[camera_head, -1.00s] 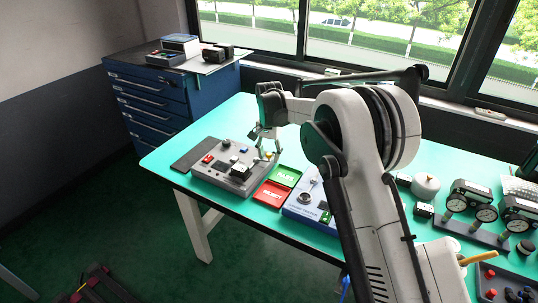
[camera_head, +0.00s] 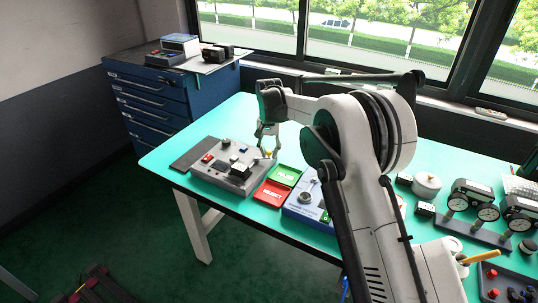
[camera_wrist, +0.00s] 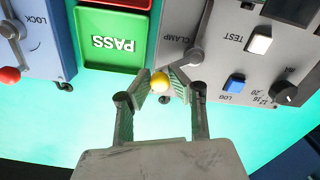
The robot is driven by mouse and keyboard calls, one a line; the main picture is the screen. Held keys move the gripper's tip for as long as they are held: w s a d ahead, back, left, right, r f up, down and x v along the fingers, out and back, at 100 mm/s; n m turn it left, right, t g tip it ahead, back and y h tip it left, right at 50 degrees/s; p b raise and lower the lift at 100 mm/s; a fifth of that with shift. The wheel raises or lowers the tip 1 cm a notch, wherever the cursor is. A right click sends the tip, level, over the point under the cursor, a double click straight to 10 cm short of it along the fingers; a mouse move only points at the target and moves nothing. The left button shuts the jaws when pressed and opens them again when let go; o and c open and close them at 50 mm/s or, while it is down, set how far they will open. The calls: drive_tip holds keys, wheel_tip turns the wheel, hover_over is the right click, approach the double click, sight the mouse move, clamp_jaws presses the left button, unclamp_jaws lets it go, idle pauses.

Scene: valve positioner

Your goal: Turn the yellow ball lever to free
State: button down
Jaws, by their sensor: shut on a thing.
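The yellow ball lever (camera_wrist: 160,81) is at the edge of the grey control box, beside the printed word CLAMP in the wrist view. My gripper (camera_wrist: 161,86) has its two fingertips on either side of the yellow ball and is shut on it. In the head view my gripper (camera_head: 268,148) points down at the right end of the grey box (camera_head: 209,177). The yellow ball shows there only as a small spot, and most of the lever is hidden. The lever's marked positions are not readable.
The green PASS tray (camera_wrist: 112,42) lies right beside the box, with the red REJECT tray (camera_head: 271,194) near it. A blue-grey box with a red-ball LOCK lever (camera_wrist: 10,75) stands beyond. The box also carries a white TEST button (camera_wrist: 260,41), a blue LOG button (camera_wrist: 235,83) and a black knob (camera_wrist: 286,92).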

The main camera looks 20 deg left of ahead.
drive_tip(key=n, duration=0.2)
drive_tip(key=w+a+n, duration=0.1)
drive_tip(key=w+n+b, duration=0.1)
drive_tip(key=n, duration=0.1)
drive_tip(key=shift+a+n, duration=0.2)
drive_tip(key=shift+n, duration=0.1)
drive_tip(key=n, duration=0.1)
drive_tip(key=a+n, duration=0.1)
drive_tip(key=n, duration=0.1)
drive_tip(key=a+n, duration=0.1)
drive_tip(key=n, duration=0.1)
drive_tip(key=shift+w, duration=0.4)
drive_tip(key=shift+a+n, duration=0.1)
drive_tip(key=shift+n, duration=0.3)
drive_tip(key=c, duration=1.6)
unclamp_jaws()
drive_tip(key=shift+r, duration=0.1)
wheel_tip(320, 180, up, 12)
drive_tip(key=shift+f, duration=0.1)
